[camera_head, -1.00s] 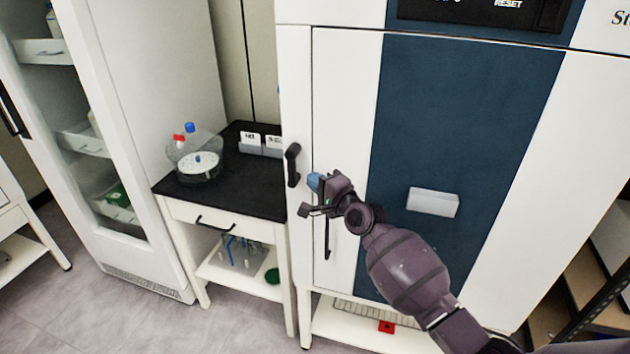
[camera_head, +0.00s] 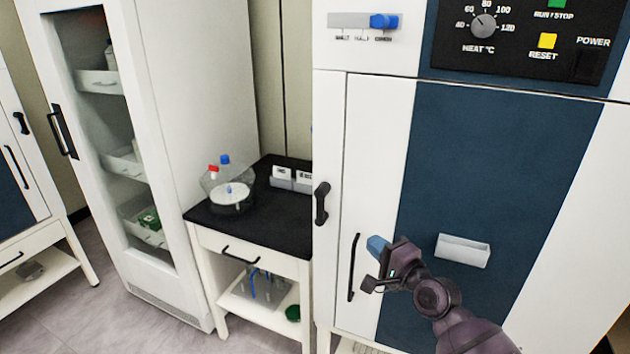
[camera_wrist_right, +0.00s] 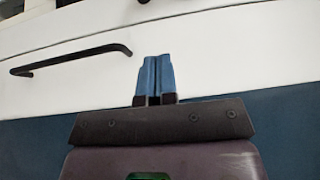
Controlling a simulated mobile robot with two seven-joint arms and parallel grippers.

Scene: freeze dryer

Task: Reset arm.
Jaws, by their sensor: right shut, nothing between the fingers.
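My right gripper (camera_head: 376,247) is in front of the freeze dryer's closed door (camera_head: 482,180), right of the long black door handle (camera_head: 353,267) and apart from it as far as I can tell. Its blue fingers (camera_wrist_right: 155,78) are together and empty in the right wrist view. Black handles show beyond them in that view, one at the left (camera_wrist_right: 72,60). My left gripper is not in view.
A control panel (camera_head: 520,35) is above. At the left stand a black-topped side table (camera_head: 270,220) with a clear round vessel (camera_head: 229,193), and a glass-fronted cabinet (camera_head: 190,120).

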